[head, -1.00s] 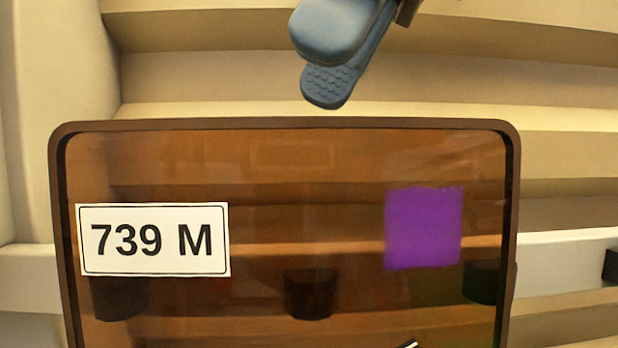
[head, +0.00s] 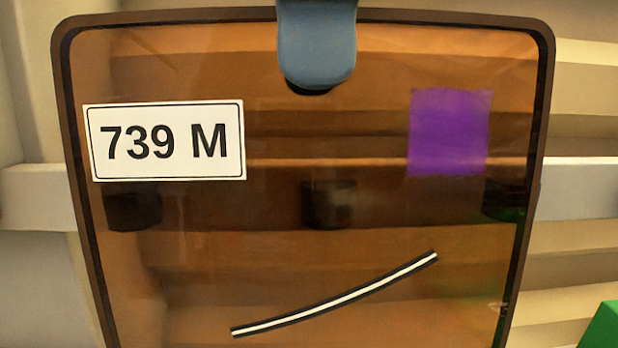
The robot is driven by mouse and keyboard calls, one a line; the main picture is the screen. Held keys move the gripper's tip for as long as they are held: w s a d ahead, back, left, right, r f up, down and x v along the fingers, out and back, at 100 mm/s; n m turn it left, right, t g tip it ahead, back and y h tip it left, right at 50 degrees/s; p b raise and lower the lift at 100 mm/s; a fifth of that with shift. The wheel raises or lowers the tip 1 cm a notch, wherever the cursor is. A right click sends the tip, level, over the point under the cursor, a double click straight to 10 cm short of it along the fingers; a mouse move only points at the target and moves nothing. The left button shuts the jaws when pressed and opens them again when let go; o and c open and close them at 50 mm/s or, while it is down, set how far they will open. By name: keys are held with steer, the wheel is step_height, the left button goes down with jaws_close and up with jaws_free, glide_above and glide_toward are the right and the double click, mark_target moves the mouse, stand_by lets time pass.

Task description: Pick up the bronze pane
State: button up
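The bronze pane (head: 400,225) fills most of the head view. It is see-through brown with a dark rounded frame, and its lower edge is cut off. It bears a white "739 M" label (head: 165,141), a purple square (head: 449,132) and a slanted black-and-white strip (head: 335,294). My gripper (head: 316,70) is at the middle of the pane's top edge. One blue-grey finger hangs down in front of the top frame and overlaps the upper pane. The other finger is not clearly visible, so I cannot tell whether the fingers press on the pane.
Beige ridged panels stand behind the pane and show through it. A pale horizontal bar (head: 582,188) runs across behind it, with dark blocks visible through the pane. A green object (head: 606,327) is at the lower right edge.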

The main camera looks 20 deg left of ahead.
mark_target(312, 157)
steer(key=shift+s+d+f+p, duration=0.1)
steer(key=shift+s+f+p, duration=0.1)
steer(key=shift+f, duration=0.85)
steer(key=shift+s+d+f+p, duration=0.1)
steer(key=shift+s+f, duration=0.05)
steer(key=shift+f, duration=0.85)
jaws_close()
